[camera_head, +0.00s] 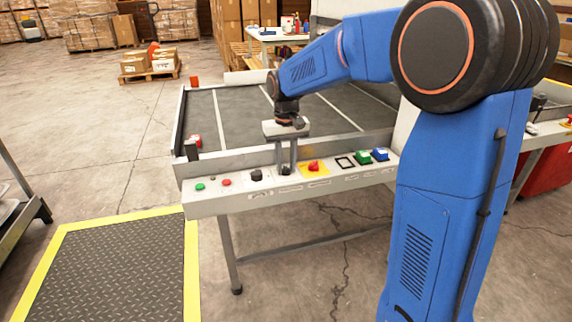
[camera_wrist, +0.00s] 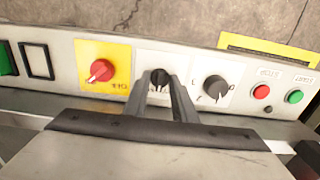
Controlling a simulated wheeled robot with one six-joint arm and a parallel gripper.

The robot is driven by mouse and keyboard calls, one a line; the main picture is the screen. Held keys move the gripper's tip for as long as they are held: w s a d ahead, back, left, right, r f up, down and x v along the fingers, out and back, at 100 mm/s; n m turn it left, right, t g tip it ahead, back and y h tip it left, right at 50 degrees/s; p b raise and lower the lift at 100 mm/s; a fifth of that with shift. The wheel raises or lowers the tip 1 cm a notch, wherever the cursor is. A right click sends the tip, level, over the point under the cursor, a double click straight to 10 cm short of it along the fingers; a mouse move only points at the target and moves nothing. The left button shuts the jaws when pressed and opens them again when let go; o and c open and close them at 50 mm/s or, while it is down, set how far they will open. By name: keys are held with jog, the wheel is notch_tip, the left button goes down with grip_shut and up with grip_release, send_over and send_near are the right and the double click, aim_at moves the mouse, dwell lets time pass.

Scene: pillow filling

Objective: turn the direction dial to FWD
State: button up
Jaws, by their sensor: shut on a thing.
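My gripper (camera_head: 286,165) reaches straight down to the front control panel (camera_head: 236,203) of the conveyor table. In the wrist view, its two fingers (camera_wrist: 161,88) are closed on a black dial (camera_wrist: 160,76) on a white plate. The fingers cover much of this dial, and its pointer and labels cannot be read. A second black dial (camera_wrist: 215,88), also on a white plate, stands just right of it in the wrist view; it also shows in the head view (camera_head: 256,175), left of my gripper. I cannot tell from the lettering which dial is marked FWD.
A red knob (camera_wrist: 100,70) on a yellow plate is close beside the held dial. Red (camera_wrist: 261,91) and green (camera_wrist: 295,96) buttons sit at the other end. An empty black frame (camera_head: 345,162) and green (camera_head: 363,157) and blue (camera_head: 380,154) switches lie further right in the head view.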

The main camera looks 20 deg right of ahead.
aim_at(286, 167)
jog(key=m, duration=0.4)
jog(key=shift+m, duration=1.9)
jog(key=o, duration=1)
jog(key=shift+o, duration=0.2)
notch_tip(286, 167, up, 17)
jog(key=shift+r, duration=0.2)
